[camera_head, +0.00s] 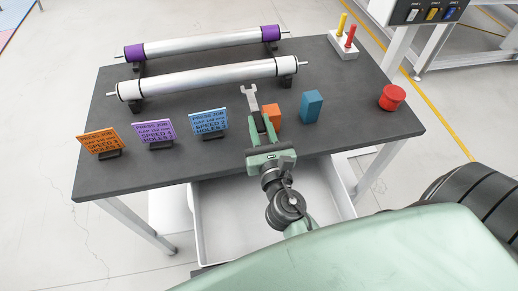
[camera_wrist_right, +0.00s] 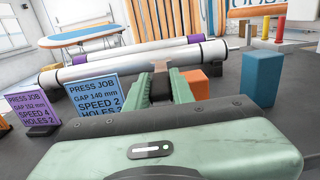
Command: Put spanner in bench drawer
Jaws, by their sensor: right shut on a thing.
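The grey spanner (camera_head: 251,97) is held in my right gripper (camera_head: 262,122), its open-jaw end pointing away from me toward the rollers. My right gripper is shut on it above the dark bench (camera_head: 350,118). In the right wrist view a small part of the spanner (camera_wrist_right: 160,66) shows between the green fingers (camera_wrist_right: 160,88); the rest is hidden. The bench drawer (camera_head: 222,222) is pulled open below the front edge, with a pale interior. The part I see looks empty, and my right arm hides some of it. My left gripper is not in view.
Two long rollers (camera_head: 205,78) lie on stands at the back. Orange (camera_head: 100,141), purple (camera_head: 155,131) and blue (camera_head: 209,122) job cards stand at left. An orange block (camera_head: 277,113), a blue block (camera_head: 311,106) and a red button (camera_head: 392,97) are to the right.

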